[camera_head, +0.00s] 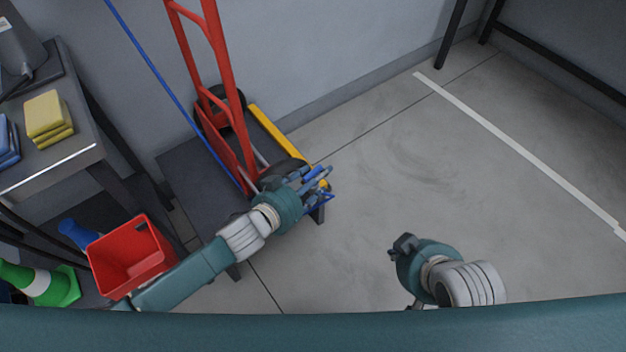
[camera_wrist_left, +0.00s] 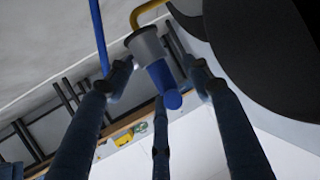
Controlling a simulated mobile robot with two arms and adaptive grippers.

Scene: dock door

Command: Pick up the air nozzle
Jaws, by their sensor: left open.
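In the left wrist view a grey and blue cylindrical piece, which looks like the air nozzle (camera_wrist_left: 157,68), sits between the fingers of my left gripper (camera_wrist_left: 158,85). The fingers are spread around it, and I see no clear grip on it. In the head view my left gripper (camera_head: 308,183) is at the right end of the dark platform, beside the hand truck; its fingers largely hide the nozzle there. My right gripper (camera_head: 404,246) is over bare floor at the lower middle, and its finger opening does not show clearly.
A red hand truck (camera_head: 222,75) stands on a dark platform (camera_head: 195,172). A blue hose (camera_head: 150,62) runs down to it. A red bin (camera_head: 128,258), a green cone (camera_head: 62,288) and a table with yellow blocks (camera_head: 46,115) are left. The floor right is clear.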

